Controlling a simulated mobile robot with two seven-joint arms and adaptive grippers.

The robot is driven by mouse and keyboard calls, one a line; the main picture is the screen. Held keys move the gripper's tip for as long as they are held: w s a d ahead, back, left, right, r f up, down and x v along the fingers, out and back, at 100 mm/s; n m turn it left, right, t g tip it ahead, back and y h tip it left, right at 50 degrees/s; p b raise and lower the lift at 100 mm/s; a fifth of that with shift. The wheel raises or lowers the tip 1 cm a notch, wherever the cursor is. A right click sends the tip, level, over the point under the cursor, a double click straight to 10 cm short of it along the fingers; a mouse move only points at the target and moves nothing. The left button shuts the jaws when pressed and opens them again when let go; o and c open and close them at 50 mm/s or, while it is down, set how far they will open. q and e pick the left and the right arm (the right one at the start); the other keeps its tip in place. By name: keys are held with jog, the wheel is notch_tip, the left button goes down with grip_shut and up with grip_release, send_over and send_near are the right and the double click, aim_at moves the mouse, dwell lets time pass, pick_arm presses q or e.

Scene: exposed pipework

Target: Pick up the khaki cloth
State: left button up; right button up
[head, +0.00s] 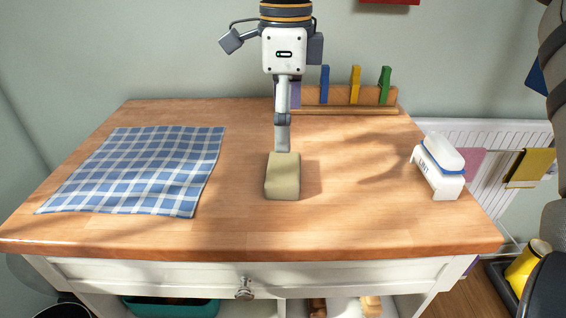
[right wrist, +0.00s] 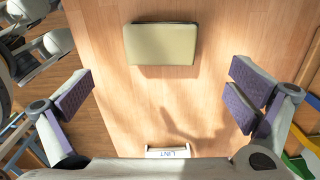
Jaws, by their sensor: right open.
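The khaki cloth (head: 282,175) is folded into a thick, flat-topped rectangular block on the middle of the wooden tabletop. It shows in the right wrist view at the top centre (right wrist: 161,44), just beyond the space between the fingers. My right gripper (head: 283,140) points down over the table, close to the cloth's far end in the head view. Its two purple-padded fingers stand wide apart and empty in the right wrist view (right wrist: 162,98). The height between fingertips and cloth is hard to judge. My left gripper is in neither view.
A blue checked cloth (head: 140,168) lies flat on the left. A white box marked LINT (head: 439,167) stands near the right edge. A wooden rack (head: 350,97) with blue, yellow and green pegs is at the back. The wood around the khaki cloth is clear.

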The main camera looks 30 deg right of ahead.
aim_at(283, 166)
notch_tip(283, 166, down, 9)
jog(key=shift+w+a+f+b, duration=0.1)
jog(key=shift+f+b, duration=0.05)
jog(key=shift+b, duration=0.15)
jog(key=c, duration=1)
